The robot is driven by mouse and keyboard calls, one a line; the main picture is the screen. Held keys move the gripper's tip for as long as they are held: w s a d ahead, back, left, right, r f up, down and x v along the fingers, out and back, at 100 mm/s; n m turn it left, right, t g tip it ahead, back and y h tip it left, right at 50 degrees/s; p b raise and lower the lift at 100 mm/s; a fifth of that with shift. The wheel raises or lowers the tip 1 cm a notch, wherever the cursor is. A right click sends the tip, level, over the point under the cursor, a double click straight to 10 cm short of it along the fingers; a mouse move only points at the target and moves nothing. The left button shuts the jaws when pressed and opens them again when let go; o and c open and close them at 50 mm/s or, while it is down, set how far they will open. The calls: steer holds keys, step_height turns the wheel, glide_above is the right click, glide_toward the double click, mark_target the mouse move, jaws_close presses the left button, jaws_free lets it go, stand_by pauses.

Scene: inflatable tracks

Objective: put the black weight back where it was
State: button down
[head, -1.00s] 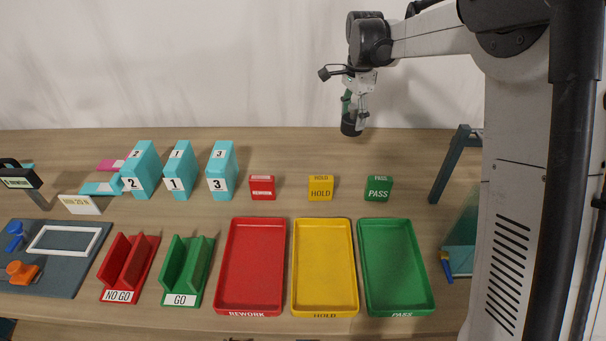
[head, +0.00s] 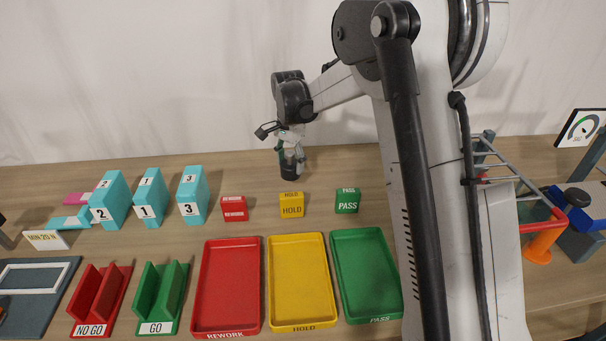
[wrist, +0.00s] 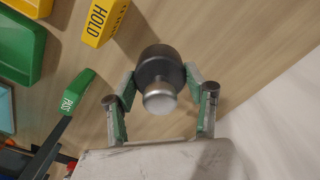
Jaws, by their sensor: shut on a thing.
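The black weight (head: 289,172) is a short dark cylinder with a narrower, pale-ended knob. It hangs upright under my gripper (head: 290,152) at the back of the table, behind the yellow HOLD block (head: 291,206). In the wrist view my gripper (wrist: 160,80) is shut on the weight (wrist: 158,66), with one green-padded finger on each side. The weight's base is low over the wood or on it; I cannot tell which. No mark for its place shows under it.
Red REWORK (head: 234,209) and green PASS (head: 347,201) blocks stand nearby. Red (head: 206,290), yellow (head: 272,290) and green (head: 338,290) trays lie in front. Turquoise numbered blocks (head: 150,198) stand left. A grey ladder-like frame (head: 510,165) and a gauge (head: 582,128) are right.

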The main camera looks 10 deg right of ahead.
steer(key=w+d+f, duration=0.2)
steer(key=d, duration=0.1)
steer(key=w+d+f, duration=0.1)
steer(key=d, duration=0.1)
steer(key=shift+f, duration=0.25)
steer(key=shift+f+p, duration=0.3)
steer(key=shift+f, duration=1.7)
steer(key=shift+f, duration=0.15)
steer(key=c, duration=0.8)
jaws_free()
